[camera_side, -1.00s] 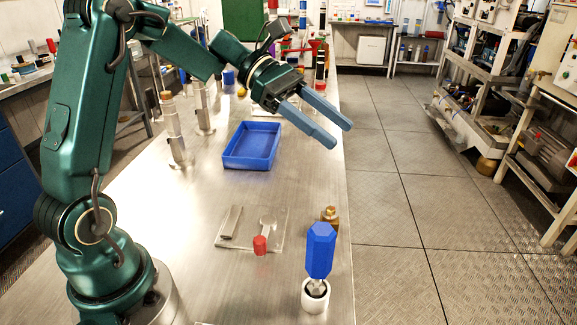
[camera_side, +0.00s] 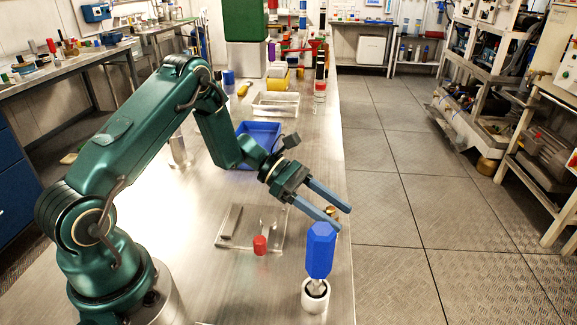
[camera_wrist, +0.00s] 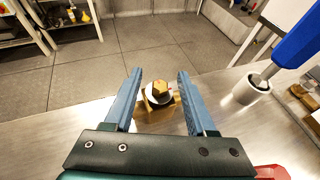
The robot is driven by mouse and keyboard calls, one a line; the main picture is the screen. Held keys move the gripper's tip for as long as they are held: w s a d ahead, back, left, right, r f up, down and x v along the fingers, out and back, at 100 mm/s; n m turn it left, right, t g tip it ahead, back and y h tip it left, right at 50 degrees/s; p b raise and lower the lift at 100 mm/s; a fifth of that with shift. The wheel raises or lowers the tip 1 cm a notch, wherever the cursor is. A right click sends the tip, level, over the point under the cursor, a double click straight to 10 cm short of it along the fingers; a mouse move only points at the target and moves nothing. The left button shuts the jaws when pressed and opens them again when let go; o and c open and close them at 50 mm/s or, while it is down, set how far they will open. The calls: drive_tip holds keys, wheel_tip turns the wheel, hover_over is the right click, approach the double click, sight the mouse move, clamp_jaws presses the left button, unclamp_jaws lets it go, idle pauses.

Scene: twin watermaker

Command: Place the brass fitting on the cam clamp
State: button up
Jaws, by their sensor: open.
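The brass fitting (camera_side: 331,211) is near the right edge of the metal bench, mostly hidden in the side view by my fingers and a blue handle. In the wrist view the fitting (camera_wrist: 160,89) has a hex top and a pale ring, and sits between my fingers, apart from both. My gripper (camera_side: 340,217) is open and empty, angled down at the fitting; its fingers also frame the wrist view (camera_wrist: 159,73). The cam clamp (camera_side: 236,243) is a clear plate with a metal bar and a red-ended lever, left of my gripper. Only a red part (camera_wrist: 272,172) shows at the wrist view's lower edge.
A blue-handled tool (camera_side: 320,250) stands upright in a white cup (camera_side: 315,301), close in front of my fingers. A blue tray (camera_side: 262,128) and a pale tray (camera_side: 276,104) lie farther back. The bench edge is just right of the fitting.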

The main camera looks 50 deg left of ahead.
drive_tip(key=shift+x, duration=1.35)
clamp_jaws()
drive_tip(key=shift+r, duration=0.1)
idle(0.3)
